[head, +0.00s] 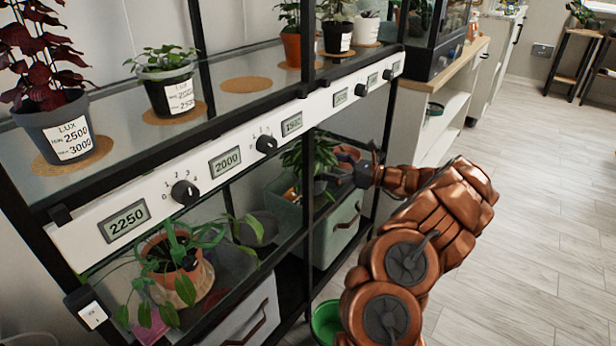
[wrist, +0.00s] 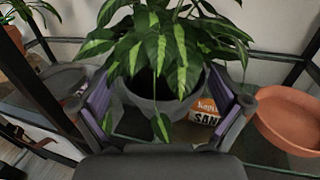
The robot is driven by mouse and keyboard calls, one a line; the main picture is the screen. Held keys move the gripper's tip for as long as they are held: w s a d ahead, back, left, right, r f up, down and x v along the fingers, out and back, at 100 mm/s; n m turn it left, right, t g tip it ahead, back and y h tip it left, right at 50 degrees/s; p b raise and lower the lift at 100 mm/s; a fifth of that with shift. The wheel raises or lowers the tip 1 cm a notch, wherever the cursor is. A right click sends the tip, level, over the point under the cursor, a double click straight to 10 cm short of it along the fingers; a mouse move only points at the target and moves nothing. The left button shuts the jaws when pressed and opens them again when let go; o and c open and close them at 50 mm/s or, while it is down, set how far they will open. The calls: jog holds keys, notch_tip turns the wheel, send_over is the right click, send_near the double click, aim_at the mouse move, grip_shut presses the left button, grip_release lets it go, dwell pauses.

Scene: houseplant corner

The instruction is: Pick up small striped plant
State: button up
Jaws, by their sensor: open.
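The small striped plant has green leaves with pale yellow-green stripes (wrist: 160,45) and stands upright in a dark grey pot (wrist: 165,95). In the head view its leaves (head: 300,157) show on the lower shelf, partly behind the rack post. My gripper (wrist: 163,108) is open, with one purple-padded finger on each side of the pot. Gaps seem to show between the pads and the pot; I cannot tell if either touches. In the head view my gripper (head: 340,175) reaches into the lower shelf from the right. Its fingertips are hard to make out there.
A terracotta dish (wrist: 292,118) lies right of the right finger. A dark saucer (wrist: 62,80) is on the left. The white control rail (head: 225,162) runs above the lower shelf. Open floor (head: 540,200) lies right.

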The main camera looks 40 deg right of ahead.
aim_at(315, 167)
jog(key=w, duration=0.1)
jog(key=w+a+b, duration=0.1)
jog(key=w+f+b, duration=0.1)
jog(key=shift+w+a, duration=0.3)
jog(key=shift+a, duration=0.1)
jog(key=shift+w+a+r+b, duration=0.25)
jog(key=shift+w+a+b, duration=0.1)
jog(key=shift+w, duration=0.15)
jog(key=c, duration=1.2)
